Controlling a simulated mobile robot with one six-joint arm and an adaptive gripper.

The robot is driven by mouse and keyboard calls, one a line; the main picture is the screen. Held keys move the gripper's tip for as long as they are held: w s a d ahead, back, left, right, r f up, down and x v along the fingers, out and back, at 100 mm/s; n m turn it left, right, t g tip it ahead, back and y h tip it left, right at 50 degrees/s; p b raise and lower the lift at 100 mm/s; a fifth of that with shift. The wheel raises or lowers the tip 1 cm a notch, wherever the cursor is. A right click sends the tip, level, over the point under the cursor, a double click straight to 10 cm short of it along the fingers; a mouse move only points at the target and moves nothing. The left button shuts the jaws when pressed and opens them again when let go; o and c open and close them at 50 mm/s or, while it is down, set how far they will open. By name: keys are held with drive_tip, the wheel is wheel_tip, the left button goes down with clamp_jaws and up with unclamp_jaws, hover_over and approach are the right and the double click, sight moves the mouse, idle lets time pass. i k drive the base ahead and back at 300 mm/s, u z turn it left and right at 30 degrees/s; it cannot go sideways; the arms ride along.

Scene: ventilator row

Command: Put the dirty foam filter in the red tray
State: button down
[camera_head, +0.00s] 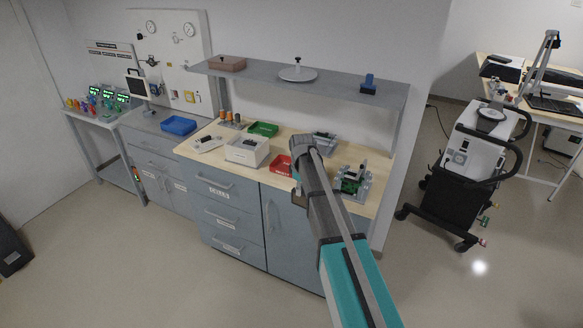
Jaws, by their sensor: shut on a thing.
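The red tray (279,164) sits on the wooden worktop, close to its front edge and just left of my arm's end. My arm reaches in from the lower right, and its wrist (301,144) is over the worktop beside the tray. My gripper's fingers cannot be made out; the wrist and forearm cover that spot. I cannot make out the dirty foam filter anywhere in this view. The right end of the red tray is partly covered by my arm.
A white box (247,151), a green tray (263,129) and a grey tray (325,138) stand on the worktop. A green circuit-board assembly (351,180) is right of my arm. A shelf (330,84) overhangs the back. A blue tray (179,125) is farther left.

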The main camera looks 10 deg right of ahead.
sight(287, 170)
drive_tip(key=i, duration=0.95)
drive_tip(key=u, duration=0.05)
